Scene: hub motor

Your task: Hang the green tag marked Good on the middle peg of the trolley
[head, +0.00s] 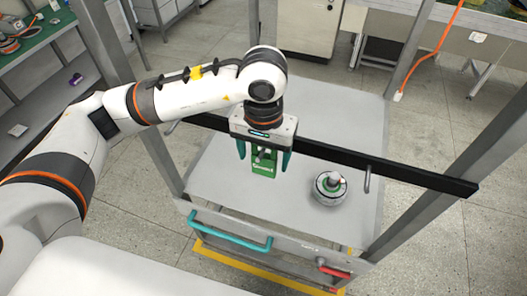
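The green tag (264,170) is upright in front of the trolley's black bar (330,153), at about the middle of the bar. My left gripper (264,157) is right above and around it. Its two teal fingers stand apart, one on each side of the tag, with a gap to each edge. A small grey piece shows at the tag's top, where the middle peg would be; I cannot tell clearly whether the tag rests on the peg. The right peg (367,180) and the left peg (172,127) are bare. My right gripper is not in view.
A round hub motor (330,188) stands on the trolley's grey top (225,180), right of the gripper. The trolley has upright posts, a teal handle (232,233) and a red handle (334,271) in front. A green-topped bench (40,40) is at the far left.

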